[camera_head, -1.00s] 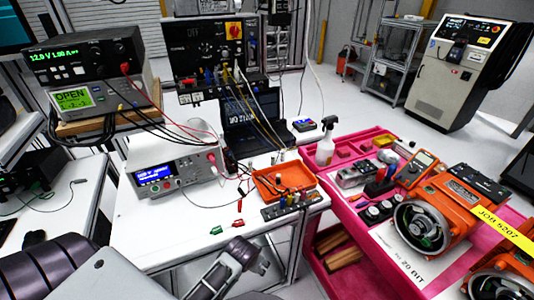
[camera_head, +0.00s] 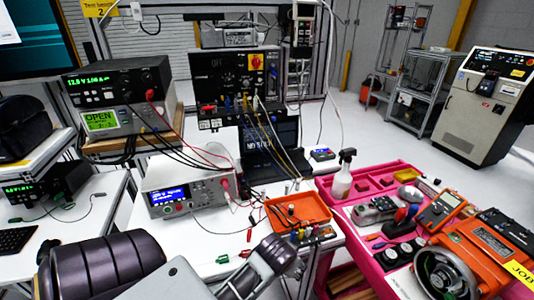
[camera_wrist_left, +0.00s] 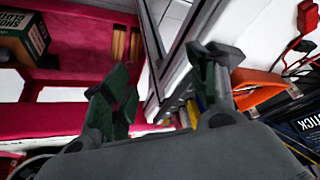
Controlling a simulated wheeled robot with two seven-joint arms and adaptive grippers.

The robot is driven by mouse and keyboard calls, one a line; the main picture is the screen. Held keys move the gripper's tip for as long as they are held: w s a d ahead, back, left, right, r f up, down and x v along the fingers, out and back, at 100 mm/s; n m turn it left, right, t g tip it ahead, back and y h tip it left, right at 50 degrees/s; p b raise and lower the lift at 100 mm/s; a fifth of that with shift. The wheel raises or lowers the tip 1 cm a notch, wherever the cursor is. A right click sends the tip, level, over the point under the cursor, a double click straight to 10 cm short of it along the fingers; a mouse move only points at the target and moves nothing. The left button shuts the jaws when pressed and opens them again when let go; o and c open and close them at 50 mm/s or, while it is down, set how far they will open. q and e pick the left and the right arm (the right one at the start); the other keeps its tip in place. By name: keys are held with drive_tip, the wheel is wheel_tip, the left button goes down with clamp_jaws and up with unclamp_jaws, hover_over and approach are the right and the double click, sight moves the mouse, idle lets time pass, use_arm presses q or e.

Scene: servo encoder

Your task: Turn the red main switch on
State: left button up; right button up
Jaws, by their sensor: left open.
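The red main switch (camera_head: 255,62) is a red knob on a yellow plate. It sits at the upper right of the black panel (camera_head: 225,75) at the back of the bench, beside a dim OFF marking. My left arm crosses the bottom of the head view, well below and in front of the switch. The left gripper (camera_wrist_left: 165,80) shows in the left wrist view, its two green-padded fingers apart with nothing between them. It is near the gap between bench and pink cart. The switch is outside the wrist view. My right gripper is not seen.
An orange tray (camera_head: 298,211) and a bench meter (camera_head: 185,190) stand on the white bench. Loose cables hang before the panel, below the switch. An open laptop (camera_head: 268,150) stands under the panel. The pink cart (camera_head: 335,186) with motors and tools is on the right.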

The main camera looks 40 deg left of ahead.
use_arm(q)
drive_tip(key=w+a+r, duration=0.1)
drive_tip(key=w, duration=0.1)
drive_tip(key=w+a+r+n+t+y, duration=0.1)
drive_tip(key=w+a+r+n, duration=0.1)
drive_tip(key=w+r, duration=0.1)
drive_tip(key=shift+w+a+t, duration=0.15)
drive_tip(key=shift+w+t, duration=0.15)
drive_tip(key=w+a+r+n+t+y, duration=0.25)
drive_tip(key=w+a+r+n, duration=0.25)
drive_tip(key=w+a+r, duration=0.3)
drive_tip(key=w+a+r+n+t+y, duration=0.1)
drive_tip(key=w+a+r+n+y, duration=0.2)
drive_tip(key=w+a+r+n, duration=0.5)
drive_tip(key=a+r+n+y, duration=0.2)
drive_tip(key=a+r+n, duration=0.1)
drive_tip(key=r, duration=0.7)
drive_tip(key=a+r+n+g+y, duration=0.1)
drive_tip(key=a+r+n+y, duration=0.2)
drive_tip(key=r+n, duration=0.3)
drive_tip(key=a+r+n+y, duration=0.3)
drive_tip(key=a+r+n, duration=0.2)
drive_tip(key=r, duration=1)
drive_tip(key=shift+w+r, duration=0.15)
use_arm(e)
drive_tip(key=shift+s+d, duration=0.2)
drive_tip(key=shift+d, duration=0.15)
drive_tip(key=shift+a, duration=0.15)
